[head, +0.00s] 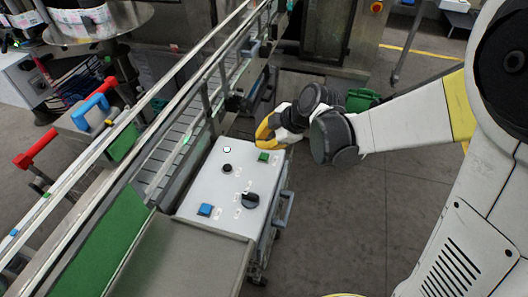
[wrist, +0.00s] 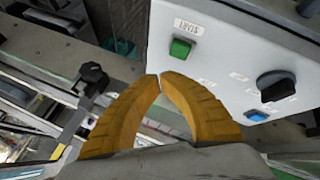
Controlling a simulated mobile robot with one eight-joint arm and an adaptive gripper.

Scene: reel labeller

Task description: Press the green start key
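The green start key (head: 263,157) is a small square key near the far right corner of the grey control panel (head: 190,190). In the wrist view the green key (wrist: 180,48) sits just beyond my fingertips, slightly right of them, with a printed label beside it. My gripper (head: 266,132) has yellow fingers and is by the panel's far right edge, close to the key. In the wrist view its fingertips (wrist: 157,77) meet with nothing between them. The key's face is in plain view, and I see no contact with it.
The panel also carries a blue key (head: 205,209), a black rotary knob (head: 250,200), a black button (head: 227,168) and a white button (head: 227,149). A conveyor with metal rails (head: 165,155) runs along its left side. Open floor (head: 335,220) lies to the right.

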